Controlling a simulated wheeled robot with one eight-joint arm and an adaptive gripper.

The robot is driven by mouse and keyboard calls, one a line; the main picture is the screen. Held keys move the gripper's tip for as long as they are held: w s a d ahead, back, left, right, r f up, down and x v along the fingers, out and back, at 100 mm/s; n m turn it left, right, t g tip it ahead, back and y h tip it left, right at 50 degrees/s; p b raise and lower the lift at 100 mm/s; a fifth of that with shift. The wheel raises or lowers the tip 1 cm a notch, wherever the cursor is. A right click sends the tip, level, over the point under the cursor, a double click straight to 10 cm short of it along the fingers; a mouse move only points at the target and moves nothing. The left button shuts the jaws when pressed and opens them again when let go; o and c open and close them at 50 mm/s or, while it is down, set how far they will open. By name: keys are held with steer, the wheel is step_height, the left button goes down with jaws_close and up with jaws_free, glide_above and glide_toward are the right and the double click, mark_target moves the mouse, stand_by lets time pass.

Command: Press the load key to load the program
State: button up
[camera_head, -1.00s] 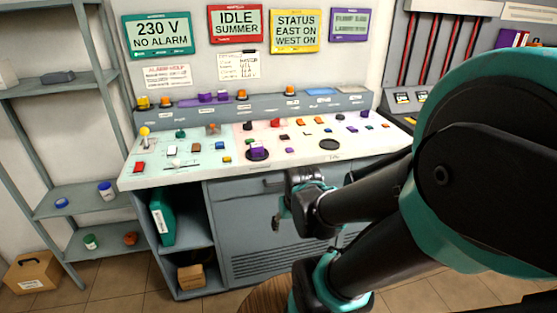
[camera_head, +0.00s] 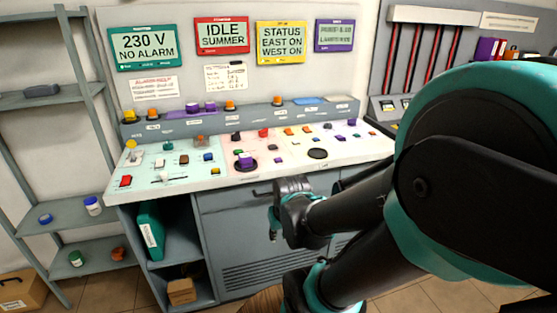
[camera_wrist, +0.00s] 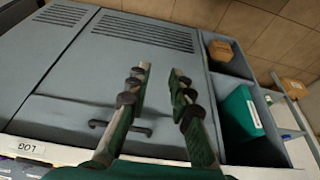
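The control desk (camera_head: 130,217) has a sloped top with several coloured keys and knobs, in teal, pink and cream zones. Its key labels are too small to read in the head view, so I cannot tell which key is the load key. My gripper (camera_wrist: 159,70) is open and empty in the wrist view, its two fingers apart and pointing at the grey cabinet front. In the head view my gripper (camera_head: 275,224) is in front of the desk, below the top's front edge, apart from all keys. Much of it is hidden by my wrist.
Four displays hang above the desk, among them a red one (camera_head: 222,35) and a purple one (camera_head: 334,34). A cabinet handle (camera_wrist: 120,128) lies below the fingers. A teal binder (camera_head: 150,231) stands in the open compartment. A shelf rack (camera_head: 50,101) stands at left.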

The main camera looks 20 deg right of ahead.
jaws_close()
stand_by(1.1)
